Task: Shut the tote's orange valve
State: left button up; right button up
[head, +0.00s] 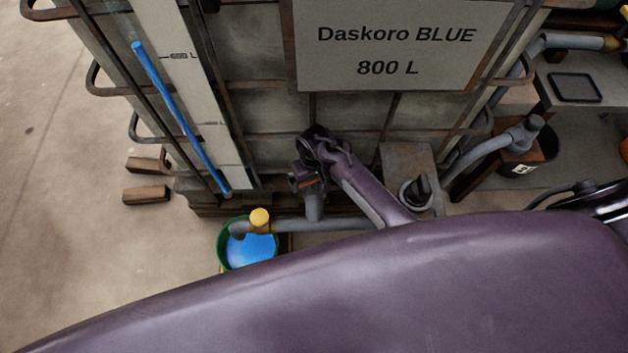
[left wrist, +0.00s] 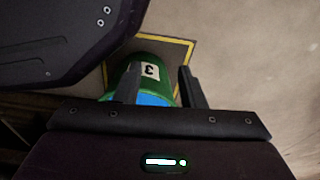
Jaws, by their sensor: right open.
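The tote (head: 255,65) stands in a metal cage with a "Daskoro BLUE 800 L" plate. A grey outlet pipe (head: 335,224) runs along its foot. A small orange-red piece (head: 307,183), apparently the valve's handle, shows above the pipe, partly hidden by my right gripper (head: 308,172). My right gripper is open at that piece; I cannot tell whether it touches. The spout ends over a green bucket (head: 222,252) holding blue liquid; whether liquid flows is unclear. The bucket (left wrist: 160,62), marked 3, also shows in the left wrist view beyond my left gripper (left wrist: 160,82), open and empty.
A blue level tube (head: 180,115) runs down the tote's left side. Wooden blocks (head: 147,195) lie left of its base. Other pipework (head: 485,150) stands at right. Open floor (head: 60,200) lies at left.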

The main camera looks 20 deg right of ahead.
pick_arm(q)
jog(key=shift+w+r, duration=0.15)
jog(key=shift+w, duration=0.15)
pick_arm(e)
jog(key=shift+f, duration=0.6)
jog(key=c, duration=0.7)
jog(key=shift+r, duration=0.1)
jog(key=m+p, duration=0.3)
jog(key=m, duration=0.1)
jog(key=shift+m, duration=0.3)
pick_arm(q)
jog(key=s+a+f, duration=0.1)
jog(key=s, duration=0.5)
jog(key=shift+s+f, duration=0.2)
jog(key=shift+s, duration=0.15)
pick_arm(e)
jog(key=o, duration=0.7)
